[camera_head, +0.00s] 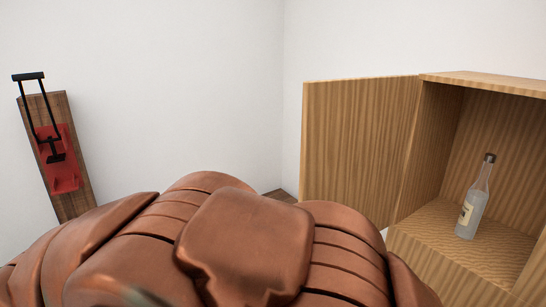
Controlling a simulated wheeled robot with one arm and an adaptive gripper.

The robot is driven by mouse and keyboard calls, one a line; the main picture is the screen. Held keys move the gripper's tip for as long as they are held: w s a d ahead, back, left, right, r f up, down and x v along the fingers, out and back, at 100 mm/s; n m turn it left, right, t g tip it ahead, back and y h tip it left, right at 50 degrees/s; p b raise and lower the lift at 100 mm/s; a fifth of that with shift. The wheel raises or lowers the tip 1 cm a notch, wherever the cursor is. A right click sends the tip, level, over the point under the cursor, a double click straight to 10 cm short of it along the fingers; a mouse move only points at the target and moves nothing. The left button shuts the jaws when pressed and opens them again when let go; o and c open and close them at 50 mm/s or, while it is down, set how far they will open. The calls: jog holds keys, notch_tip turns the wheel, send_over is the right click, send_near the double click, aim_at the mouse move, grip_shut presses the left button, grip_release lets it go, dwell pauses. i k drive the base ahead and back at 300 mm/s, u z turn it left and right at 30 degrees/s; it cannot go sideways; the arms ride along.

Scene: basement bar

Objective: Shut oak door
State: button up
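The oak door (355,145) stands wide open to the left of a wooden cabinet (490,84). It joins the cabinet along the cabinet's left front edge, and its broad face is turned towards me. The cabinet's inside is open to view, with a clear glass bottle (474,203) standing upright on its floor. The lower left part of the door is hidden behind a brown shape in the foreground. My gripper cannot be made out in this view.
A large, rounded copper-brown shape (245,245) fills the lower middle and hides the floor; I cannot tell what it is. A wooden board with a red plate and black handle (50,145) stands at the left by the white wall (180,90).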

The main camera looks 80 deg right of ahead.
aim_at(355, 131)
jog(key=i, duration=1.5)
jog(key=z, duration=4.25)
jog(key=k, duration=0.45)
jog(key=u, duration=1.5)
jog(key=i, duration=0.75)
jog(key=z, duration=0.65)
jog(key=i, duration=0.5)
jog(key=z, duration=0.45)
